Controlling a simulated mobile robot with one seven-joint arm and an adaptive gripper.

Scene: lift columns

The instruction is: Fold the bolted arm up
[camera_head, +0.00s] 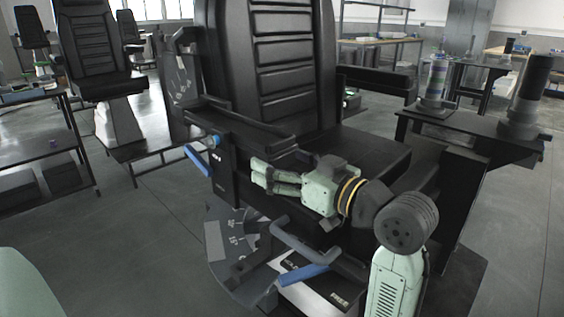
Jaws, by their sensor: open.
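A large black seat (270,60) with a ribbed backrest stands in the middle. A black armrest (235,122) on its left side lies roughly level and looks like the bolted arm; its bolts are too small to make out. A second armrest (375,84) lies level on the right side.
A blue-handled lever (198,160) sticks out at the seat's left side, and another blue handle (303,274) is low in front, beside a marked dial plate (232,245). A black side table (465,133) holds cylinders at right.

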